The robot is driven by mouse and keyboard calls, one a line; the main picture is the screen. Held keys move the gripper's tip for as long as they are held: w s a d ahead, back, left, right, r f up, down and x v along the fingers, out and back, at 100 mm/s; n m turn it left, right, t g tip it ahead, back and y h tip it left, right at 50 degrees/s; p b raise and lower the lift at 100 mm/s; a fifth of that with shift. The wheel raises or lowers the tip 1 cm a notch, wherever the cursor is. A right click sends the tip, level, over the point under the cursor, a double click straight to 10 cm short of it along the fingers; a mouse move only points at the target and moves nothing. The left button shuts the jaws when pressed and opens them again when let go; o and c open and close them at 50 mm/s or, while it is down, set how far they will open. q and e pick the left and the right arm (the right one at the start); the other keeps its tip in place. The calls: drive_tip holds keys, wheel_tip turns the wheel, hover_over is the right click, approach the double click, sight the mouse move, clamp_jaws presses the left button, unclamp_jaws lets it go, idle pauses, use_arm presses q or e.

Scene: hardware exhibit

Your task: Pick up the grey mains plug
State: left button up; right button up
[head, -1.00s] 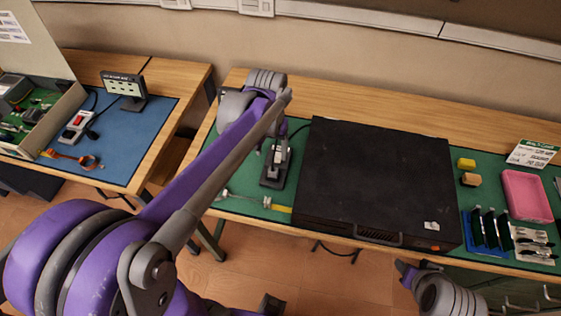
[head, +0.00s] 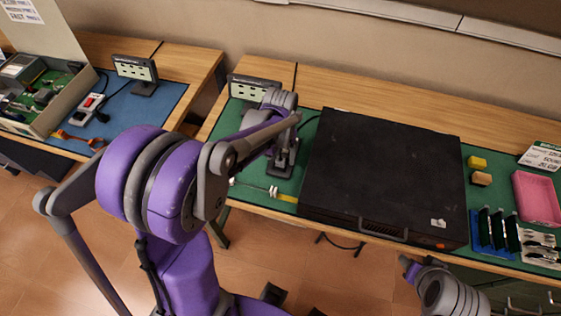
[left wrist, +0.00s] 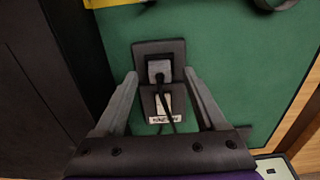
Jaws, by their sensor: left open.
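The grey mains plug (left wrist: 159,70) sits in a dark stand (left wrist: 173,47) with a small label at one end, on the green mat. A black cable runs from the plug toward the palm side. My left gripper (left wrist: 159,75) is open, with one finger on each side of the stand and plug; I cannot tell how far above the mat the tips are. In the head view the stand (head: 281,171) shows below my left wrist, and the plug is mostly hidden there. My right arm's end (head: 412,268) shows at the lower right; its fingers are not clear.
A large black case (head: 385,170) stands close right of the stand. A small display (head: 252,88) stands behind my left wrist. A cable with a yellow end (head: 286,198) lies in front. A pink tray (head: 538,198) and yellow blocks (head: 477,162) lie further right.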

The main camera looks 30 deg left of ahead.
sight(280, 159)
use_arm(q)
drive_tip(key=shift+f, duration=0.2)
drive_tip(key=c, duration=1.1)
wheel_tip(280, 159, up, 10)
drive_tip(key=shift+r+p, duration=0.1)
drive_tip(key=shift+p, duration=0.2)
